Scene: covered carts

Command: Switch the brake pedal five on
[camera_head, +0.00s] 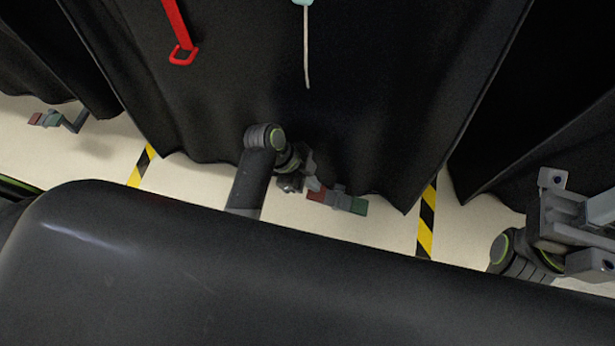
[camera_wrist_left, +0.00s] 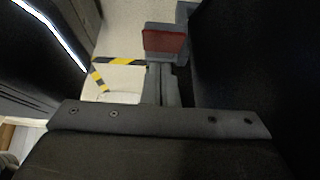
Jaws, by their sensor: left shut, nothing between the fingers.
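The brake pedal, with a red plate (camera_head: 317,195) on its left and a green plate (camera_head: 352,204) on its right, sits low at the hem of the middle black cover. My left gripper (camera_head: 313,183) is shut and empty, with its tip right by the red plate; I cannot tell whether they touch. In the left wrist view, the red plate (camera_wrist_left: 163,41) is just beyond the shut fingers (camera_wrist_left: 161,84); the green plate is not visible there. My right gripper (camera_head: 585,220) is at the right edge, partly cut off, far from the pedal.
Black covers hang over the carts. A red strap handle (camera_head: 182,54) and a pale cord (camera_head: 306,50) hang on the middle one. Another red-and-green pedal (camera_head: 45,118) is at far left. Yellow-black floor strips (camera_head: 427,222) flank the middle cart.

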